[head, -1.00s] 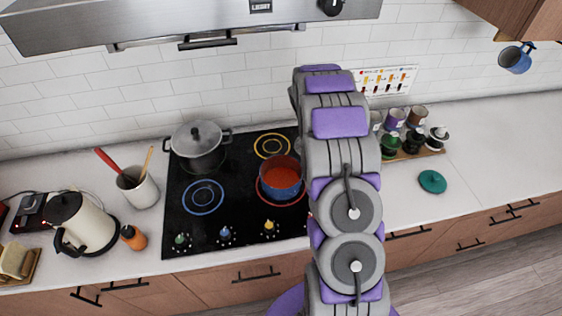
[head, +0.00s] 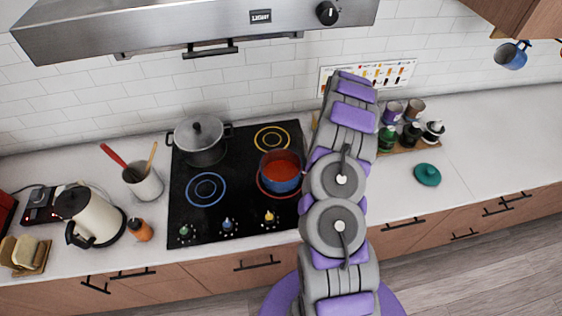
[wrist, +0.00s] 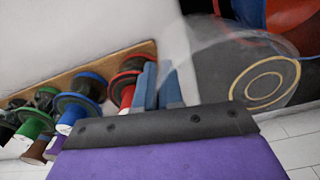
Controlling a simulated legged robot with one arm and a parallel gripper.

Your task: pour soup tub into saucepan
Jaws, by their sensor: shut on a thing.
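The saucepan (head: 281,178) stands on the right front burner, blue outside with red-orange inside. Part of it shows at the top right of the wrist view (wrist: 290,14). My gripper (wrist: 158,84) shows its blue-grey fingers in the wrist view, shut. A see-through, blurred shape, seemingly the soup tub (wrist: 222,48), extends from the fingers toward the saucepan. Its tilt and contents are unclear. In the head view my arm hides the gripper and the tub.
A lidded grey pot (head: 200,138) stands on the back left of the black cooktop (head: 235,220). Spice jars (head: 411,135) crowd a wooden board right of my arm. A teal lid (head: 427,174) lies on the otherwise clear right counter. The range hood (head: 190,25) hangs above.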

